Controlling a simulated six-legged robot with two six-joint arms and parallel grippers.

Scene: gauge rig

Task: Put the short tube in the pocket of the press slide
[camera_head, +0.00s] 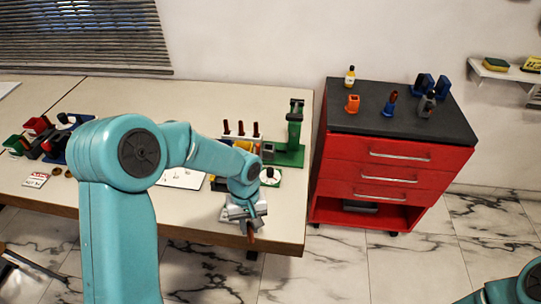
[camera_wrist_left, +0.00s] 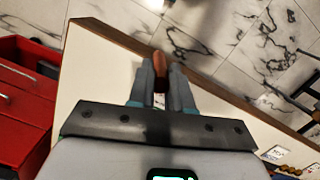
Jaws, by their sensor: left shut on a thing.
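My left gripper (camera_head: 250,228) is shut on a short reddish-brown tube (camera_head: 251,238) near the front edge of the bench. In the left wrist view, the tube (camera_wrist_left: 160,66) sits between the two grey fingers (camera_wrist_left: 160,80), and its end points away from the wrist. A green press (camera_head: 295,125) with a tall column stands at the bench's right end, behind and to the right of the gripper. Its slide and pocket are too small to make out. My right gripper is out of view.
Behind my left arm, a white rack (camera_head: 241,137) holds upright brown tubes. A red cabinet (camera_head: 385,160) with small bottles on its dark top stands right of the bench (camera_head: 285,215). Coloured bins (camera_head: 35,125) are at the bench's left. The bench's front right corner is bare.

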